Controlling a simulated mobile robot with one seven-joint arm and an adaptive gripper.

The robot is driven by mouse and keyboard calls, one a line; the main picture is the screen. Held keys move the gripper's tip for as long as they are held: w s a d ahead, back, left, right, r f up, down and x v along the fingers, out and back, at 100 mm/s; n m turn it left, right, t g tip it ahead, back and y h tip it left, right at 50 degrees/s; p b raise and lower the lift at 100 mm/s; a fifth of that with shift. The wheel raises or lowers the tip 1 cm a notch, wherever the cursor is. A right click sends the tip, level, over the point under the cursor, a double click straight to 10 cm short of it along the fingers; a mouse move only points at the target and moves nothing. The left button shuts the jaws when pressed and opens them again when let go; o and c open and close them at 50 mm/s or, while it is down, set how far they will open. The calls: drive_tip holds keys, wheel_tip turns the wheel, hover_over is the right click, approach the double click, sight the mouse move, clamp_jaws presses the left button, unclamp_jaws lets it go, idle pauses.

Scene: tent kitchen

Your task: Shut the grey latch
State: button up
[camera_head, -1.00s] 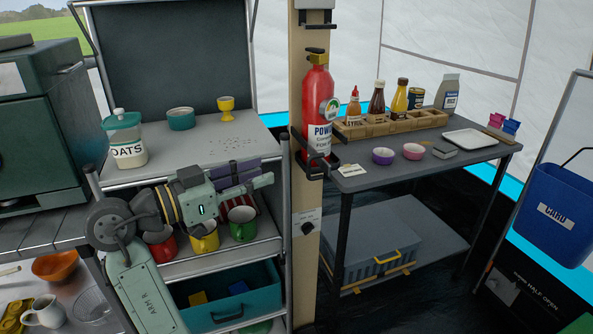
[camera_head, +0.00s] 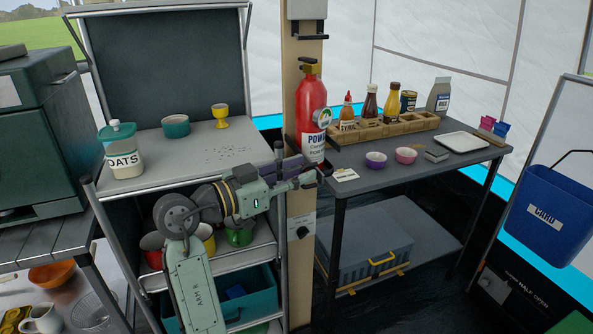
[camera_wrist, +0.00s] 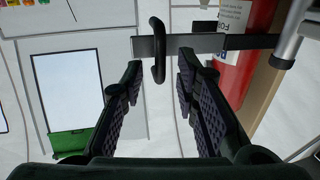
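A grey bar (camera_wrist: 213,43) that looks like the latch runs level across the top of the wrist view, partly in front of the red fire extinguisher (camera_wrist: 236,85). In the head view my gripper (camera_head: 316,174) is at the foot of the extinguisher (camera_head: 310,105) on the wooden post and hides most of the latch there.
The post (camera_head: 296,262) carries a small dark knob (camera_head: 302,232) below my gripper. A grey side table (camera_head: 400,172) with bowls and a sauce rack (camera_head: 384,130) stands close on the right. The shelf unit (camera_head: 186,178) is on the left.

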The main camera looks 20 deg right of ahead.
clamp_jaws()
idle(0.3)
idle(0.6)
